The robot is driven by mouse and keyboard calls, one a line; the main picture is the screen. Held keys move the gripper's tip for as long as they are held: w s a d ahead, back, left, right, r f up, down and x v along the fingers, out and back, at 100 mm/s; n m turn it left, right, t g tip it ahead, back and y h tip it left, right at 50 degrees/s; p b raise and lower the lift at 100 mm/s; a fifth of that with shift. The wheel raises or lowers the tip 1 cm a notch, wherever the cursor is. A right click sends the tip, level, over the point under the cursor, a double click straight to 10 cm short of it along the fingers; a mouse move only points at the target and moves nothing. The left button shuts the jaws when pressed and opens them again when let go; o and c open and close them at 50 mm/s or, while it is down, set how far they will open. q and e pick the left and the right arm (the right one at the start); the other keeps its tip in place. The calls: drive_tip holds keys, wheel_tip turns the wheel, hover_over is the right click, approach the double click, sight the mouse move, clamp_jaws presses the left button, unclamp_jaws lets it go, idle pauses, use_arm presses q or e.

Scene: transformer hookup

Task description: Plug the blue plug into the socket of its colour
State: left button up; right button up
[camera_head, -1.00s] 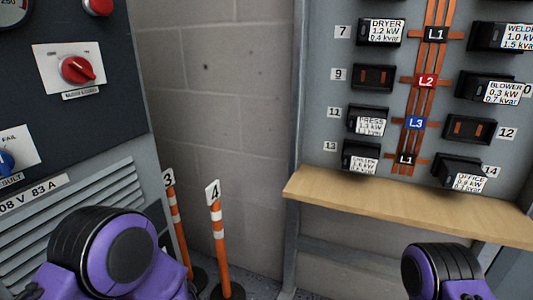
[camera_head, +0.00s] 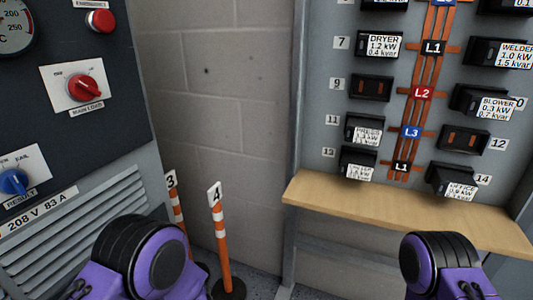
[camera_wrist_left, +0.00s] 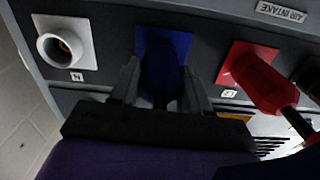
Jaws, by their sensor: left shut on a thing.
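The blue plug (camera_wrist_left: 163,80) is between the two fingers of my left gripper (camera_wrist_left: 161,88) in the left wrist view, and the gripper is shut on it. The plug lies right against the blue socket (camera_wrist_left: 148,40), a square blue plate on the dark panel. The plug's front end is hidden, so I cannot tell how deep it sits. My right gripper is not in view; only purple and black parts of my arms show low in the head view.
Left of the blue socket is an empty white socket (camera_wrist_left: 65,44) marked N. To the right, a red plug (camera_wrist_left: 268,82) is in a red socket, with a dark cable part beyond. Striped posts (camera_head: 221,245) and a wooden shelf (camera_head: 400,208) show in the head view.

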use_arm(q)
drive_tip(key=shift+w+a+r+m+p, duration=0.1)
drive_tip(key=shift+a+r+m+p, duration=0.2)
drive_tip(key=shift+p, duration=0.1)
drive_tip(key=shift+f, duration=0.15)
drive_tip(key=o, duration=1.3)
drive_tip(key=shift+o, duration=0.2)
drive_tip(key=shift+d, duration=0.1)
drive_tip(key=shift+s+d+f, duration=0.1)
drive_tip(key=shift+s+d, duration=0.2)
drive_tip(key=shift+d, duration=0.25)
drive_tip(key=shift+p+v, duration=0.55)
drive_tip(key=shift+v, duration=1.35)
drive_tip(key=shift+f, duration=0.1)
